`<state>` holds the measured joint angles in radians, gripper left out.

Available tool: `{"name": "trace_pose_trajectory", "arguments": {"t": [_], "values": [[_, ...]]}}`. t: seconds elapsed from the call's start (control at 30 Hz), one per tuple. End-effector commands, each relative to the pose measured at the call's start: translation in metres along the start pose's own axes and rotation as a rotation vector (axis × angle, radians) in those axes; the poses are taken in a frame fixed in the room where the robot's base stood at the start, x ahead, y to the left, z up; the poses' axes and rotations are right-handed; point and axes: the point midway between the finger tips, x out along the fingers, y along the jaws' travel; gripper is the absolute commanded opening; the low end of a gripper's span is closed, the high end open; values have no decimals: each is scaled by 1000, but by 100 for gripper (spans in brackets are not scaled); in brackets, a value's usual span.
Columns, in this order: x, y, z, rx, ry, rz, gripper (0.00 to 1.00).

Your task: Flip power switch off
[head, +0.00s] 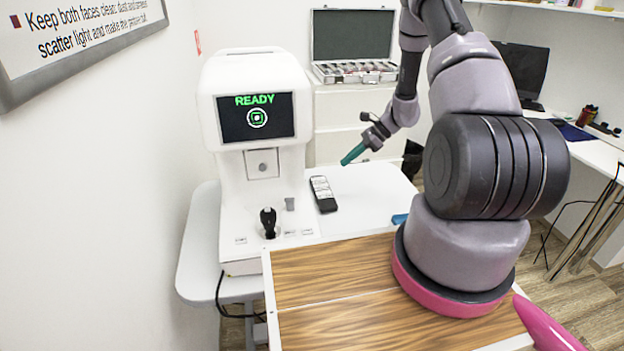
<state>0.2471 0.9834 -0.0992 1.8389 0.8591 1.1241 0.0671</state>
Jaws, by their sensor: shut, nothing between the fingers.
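A white eye-test machine (232,180) stands on a white table at the left of the head view. Its screen (257,117) is lit and reads READY in green. A black joystick (268,222) stands upright on its base, and a small grey piece (290,203) sits behind it to the right. I cannot make out which part is the power switch, or its position. My gripper (346,159), with teal fingers, is shut and empty. It is in the air to the right of the machine, apart from it, pointing down and left.
A black handheld device (323,194) lies on the white table (372,190) right of the machine. A wooden-topped surface (335,275) is in front. An open case (354,70) stands on a cabinet behind. A cable (222,300) hangs below the machine.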

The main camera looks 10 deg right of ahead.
Motion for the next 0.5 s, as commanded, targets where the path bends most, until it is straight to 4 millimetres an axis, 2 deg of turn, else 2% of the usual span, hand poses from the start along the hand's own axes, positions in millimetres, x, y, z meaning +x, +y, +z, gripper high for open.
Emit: {"name": "trace_pose_trajectory", "arguments": {"t": [0.27, 0.37, 0.5], "values": [[7, 0, 1, -2, 0, 2, 0], [20, 1, 0, -1, -1, 4, 0], [48, 1, 0, -2, 0, 6, 0]]}}
